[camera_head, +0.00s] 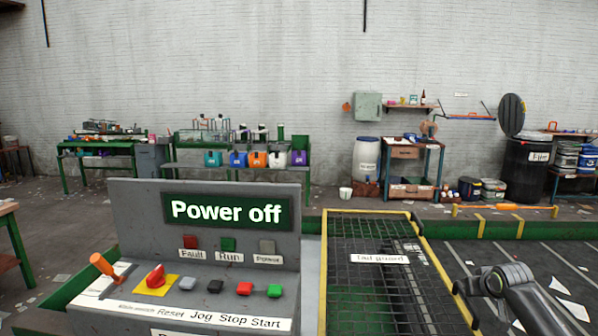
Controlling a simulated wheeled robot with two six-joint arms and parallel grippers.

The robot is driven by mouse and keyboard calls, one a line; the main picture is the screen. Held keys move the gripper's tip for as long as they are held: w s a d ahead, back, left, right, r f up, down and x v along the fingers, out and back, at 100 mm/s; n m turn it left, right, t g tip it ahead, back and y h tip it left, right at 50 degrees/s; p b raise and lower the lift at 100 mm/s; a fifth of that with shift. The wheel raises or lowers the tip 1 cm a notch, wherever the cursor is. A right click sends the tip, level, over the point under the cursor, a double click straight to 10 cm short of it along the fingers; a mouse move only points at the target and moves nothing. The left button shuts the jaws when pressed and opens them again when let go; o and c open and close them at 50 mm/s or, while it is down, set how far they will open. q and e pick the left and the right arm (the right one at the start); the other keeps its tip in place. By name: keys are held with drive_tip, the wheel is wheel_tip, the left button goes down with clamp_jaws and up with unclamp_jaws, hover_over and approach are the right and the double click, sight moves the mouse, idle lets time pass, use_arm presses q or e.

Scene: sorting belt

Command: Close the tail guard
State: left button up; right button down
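The tail guard (379,259) is a dark mesh panel with a yellow frame and a white "Tail guard" label, right of the control console. Green and dark machine parts show through its mesh. I cannot tell from this view whether it is fully down or raised at an angle. My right gripper (466,288) is at the lower right, close to the guard's right yellow edge. I cannot tell whether it touches the edge, and its fingers are not clear. My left gripper is not in view.
The grey console (232,225) reads "Power off", with an orange lever (103,265), a red knob (156,277) and several buttons in front. A dark belt (530,265) with papers lies at right, behind it a yellow-striped green rail (500,227). Workbenches and barrels stand along the far wall.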

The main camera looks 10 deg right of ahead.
drive_tip(key=shift+s+a+f, duration=0.1)
drive_tip(key=shift+s+f, duration=0.15)
drive_tip(key=shift+f, duration=0.55)
drive_tip(key=shift+r+p, duration=0.55)
drive_tip(key=shift+r, duration=0.05)
drive_tip(key=s+r, duration=0.7)
drive_tip(key=r, duration=0.4)
drive_tip(key=shift+p, duration=0.3)
